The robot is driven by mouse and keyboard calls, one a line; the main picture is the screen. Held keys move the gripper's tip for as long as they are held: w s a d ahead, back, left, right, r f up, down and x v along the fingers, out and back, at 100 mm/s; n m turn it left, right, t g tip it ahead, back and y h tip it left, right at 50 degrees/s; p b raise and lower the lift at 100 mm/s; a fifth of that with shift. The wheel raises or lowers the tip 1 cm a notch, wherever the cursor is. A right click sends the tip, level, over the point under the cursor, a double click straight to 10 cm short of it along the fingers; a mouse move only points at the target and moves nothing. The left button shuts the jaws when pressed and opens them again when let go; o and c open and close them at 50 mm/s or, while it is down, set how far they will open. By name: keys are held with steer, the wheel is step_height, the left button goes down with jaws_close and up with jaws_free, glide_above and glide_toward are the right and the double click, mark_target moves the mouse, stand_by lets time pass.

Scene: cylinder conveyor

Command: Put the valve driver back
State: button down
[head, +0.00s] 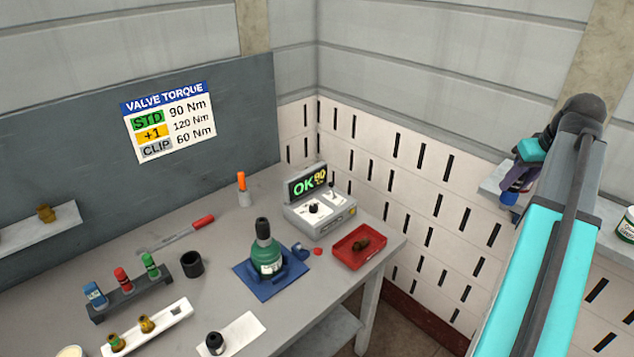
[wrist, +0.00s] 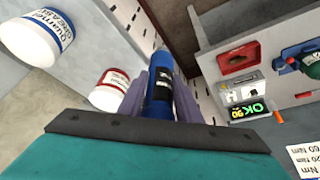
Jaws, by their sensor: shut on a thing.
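My gripper (head: 514,182) is high at the right in the head view, in front of the slotted wall. Its purple fingers in the wrist view (wrist: 160,88) are shut on a blue and black cylinder (wrist: 158,92) with a small label. Its blue end (head: 508,198) shows below the fingers in the head view. It looks like a tool, but I cannot tell from its markings that it is the valve driver. On the bench, an open dark cup (head: 192,264) stands empty-looking beside a rack (head: 130,296) of blue, red and green-topped pieces.
A green cylinder (head: 267,258) stands in a blue base, near a console (head: 320,212) reading OK 90 and a red tray (head: 344,258). A shelf (head: 490,187) is by the gripper. Blue-labelled (wrist: 38,38) and red-labelled (wrist: 110,90) tubs are close in the wrist view.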

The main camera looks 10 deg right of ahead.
steer(key=w+a+f+b, duration=0.4)
steer(key=w+a+f, duration=0.1)
steer(key=a, duration=0.8)
steer(key=w+a+f+n+b, duration=0.1)
steer(key=w+a+f+b, duration=0.4)
steer(key=a, duration=0.8)
steer(key=w+a+f+b, duration=0.4)
steer(key=a+f, duration=0.6)
steer(key=a, duration=0.3)
steer(key=shift+w+f+y, duration=0.2)
steer(key=shift+w+y, duration=0.1)
steer(key=shift+w, duration=0.5)
